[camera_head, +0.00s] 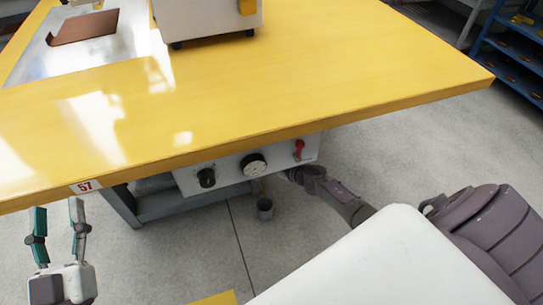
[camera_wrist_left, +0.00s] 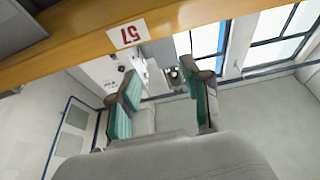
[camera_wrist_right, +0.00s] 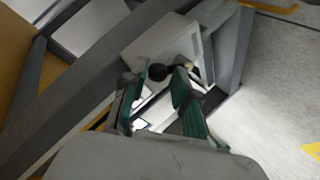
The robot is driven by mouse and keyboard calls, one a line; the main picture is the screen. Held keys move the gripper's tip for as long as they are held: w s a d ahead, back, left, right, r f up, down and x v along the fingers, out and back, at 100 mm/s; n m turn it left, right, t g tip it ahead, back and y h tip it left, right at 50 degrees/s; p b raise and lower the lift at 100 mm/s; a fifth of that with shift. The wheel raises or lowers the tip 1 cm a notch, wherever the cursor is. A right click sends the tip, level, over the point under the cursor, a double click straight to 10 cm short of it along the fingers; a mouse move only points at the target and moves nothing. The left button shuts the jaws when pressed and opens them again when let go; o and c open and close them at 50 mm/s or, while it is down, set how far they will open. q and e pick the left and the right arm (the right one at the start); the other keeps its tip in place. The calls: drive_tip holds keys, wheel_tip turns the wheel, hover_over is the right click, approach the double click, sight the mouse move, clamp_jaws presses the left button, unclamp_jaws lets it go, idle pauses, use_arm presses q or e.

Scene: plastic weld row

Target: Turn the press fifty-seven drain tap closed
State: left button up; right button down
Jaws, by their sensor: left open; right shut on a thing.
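The yellow bench (camera_head: 250,90) carries a red "57" label (camera_head: 85,186) on its front edge; the label also shows in the left wrist view (camera_wrist_left: 128,34). A grey panel (camera_head: 225,178) under the bench has a black knob (camera_head: 206,178), a white-faced dial (camera_head: 253,165) and a red lever (camera_head: 299,148). My right arm reaches under the panel, and its fingertips are hidden in the head view. In the right wrist view my right gripper (camera_wrist_right: 158,82) is shut on a dark round piece (camera_wrist_right: 157,71); I cannot tell whether it is the drain tap. My left gripper (camera_head: 58,210) is open and empty.
A small grey cup (camera_head: 265,208) stands on the floor below the panel. A grey bench frame (camera_head: 150,203) is behind it. A white machine (camera_head: 208,20) sits on the bench top. Blue shelving (camera_head: 510,50) is at the far right. The floor on the right is clear.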

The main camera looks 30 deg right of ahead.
use_arm(q)
wheel_tip(320, 180, down, 13)
drive_tip(key=s+a+g+y+p, duration=0.2)
drive_tip(key=a+g+y+p, duration=0.1)
drive_tip(key=g, duration=0.6)
drive_tip(key=s+a+f+g+y+p, duration=0.1)
drive_tip(key=s+a+f+g+p, duration=0.1)
drive_tip(key=s, duration=0.4)
drive_tip(key=s+a+f+g+y+p, duration=0.1)
drive_tip(key=s+a+f+g+p, duration=0.1)
drive_tip(key=s+f+g, duration=0.2)
drive_tip(key=s+g, duration=0.2)
drive_tip(key=s, duration=0.1)
drive_tip(key=shift+s+f+n+g, duration=0.15)
drive_tip(key=shift+f+n+g, duration=0.2)
drive_tip(key=shift+n+g, duration=0.05)
use_arm(e)
drive_tip(key=a+n+h, duration=0.1)
drive_tip(key=a+r+n+g+h, duration=0.1)
drive_tip(key=w+a+n+h, duration=0.1)
drive_tip(key=n+h, duration=0.1)
drive_tip(key=shift+r+g, duration=0.15)
drive_tip(key=shift+g, duration=0.15)
use_arm(q)
drive_tip(key=shift+a, duration=0.1)
use_arm(e)
drive_tip(key=c, duration=0.9)
unclamp_jaws()
drive_tip(key=shift+a, duration=0.1)
